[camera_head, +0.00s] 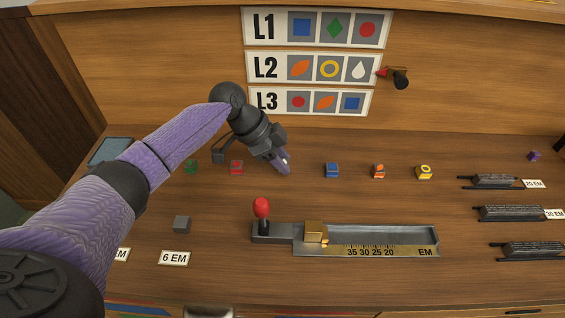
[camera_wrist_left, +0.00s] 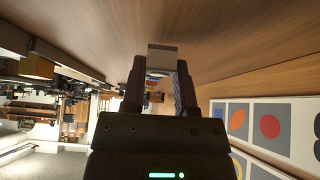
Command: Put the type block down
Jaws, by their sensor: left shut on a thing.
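My left gripper (camera_head: 284,166) reaches down over the back of the bench, between the red-marked block (camera_head: 236,168) and the blue-marked block (camera_head: 332,170). In the left wrist view it (camera_wrist_left: 160,75) is shut on a small grey type block (camera_wrist_left: 163,56), which shows at the fingertips. The fingers hide most of this block in the head view, and its marked face cannot be made out. I cannot tell whether it touches the bench. My right gripper is not in view.
A green-marked block (camera_head: 190,167), an orange-marked block (camera_head: 379,171) and a yellow-ring block (camera_head: 425,172) stand in the same row. A plain grey block (camera_head: 182,224) stands at front left. The caster tray (camera_head: 395,236) with its red-knobbed lever (camera_head: 261,210) lies in front.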

